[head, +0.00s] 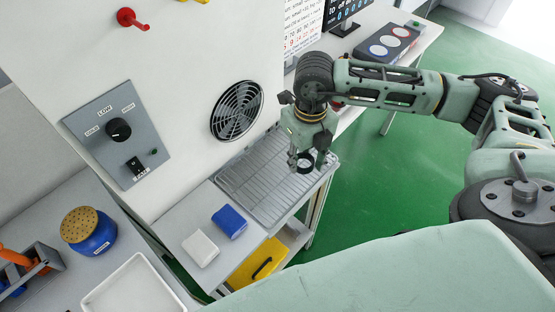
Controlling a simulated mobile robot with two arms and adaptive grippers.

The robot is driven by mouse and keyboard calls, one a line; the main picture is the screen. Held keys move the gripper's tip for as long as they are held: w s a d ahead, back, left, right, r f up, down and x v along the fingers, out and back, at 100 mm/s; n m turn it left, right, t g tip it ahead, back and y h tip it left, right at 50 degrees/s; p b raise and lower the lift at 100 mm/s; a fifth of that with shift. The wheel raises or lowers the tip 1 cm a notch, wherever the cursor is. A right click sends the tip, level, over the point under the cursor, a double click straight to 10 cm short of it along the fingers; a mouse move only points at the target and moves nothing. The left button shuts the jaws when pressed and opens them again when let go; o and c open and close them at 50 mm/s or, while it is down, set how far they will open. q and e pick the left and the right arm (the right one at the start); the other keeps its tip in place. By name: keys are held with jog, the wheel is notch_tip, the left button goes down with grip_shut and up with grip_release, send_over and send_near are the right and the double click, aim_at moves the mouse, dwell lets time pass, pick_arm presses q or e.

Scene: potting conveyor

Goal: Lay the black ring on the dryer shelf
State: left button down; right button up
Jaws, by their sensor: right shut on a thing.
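The black ring (305,167) hangs low in my right gripper (306,160), which is shut on it. The gripper points down over the right part of the dryer shelf (250,185), a grey wire rack below the round fan. The ring looks a little above the rack, but I cannot tell the exact gap. Part of the ring is hidden by the fingers. My left gripper is not in view.
A blue block (229,222) and a white block (200,248) lie on the white surface beside the rack. The fan grille (237,110) is on the wall behind. A yellow bin (258,265) stands below. Most of the rack is bare.

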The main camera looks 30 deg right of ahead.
jog(key=p, duration=0.3)
send_over(277, 168)
notch_tip(277, 168, down, 5)
notch_tip(277, 168, down, 4)
jog(key=shift+f+p, duration=0.1)
jog(key=shift+p, duration=0.5)
jog(key=shift+s, duration=0.1)
jog(key=o, duration=1.1)
jog(key=shift+f, duration=0.1)
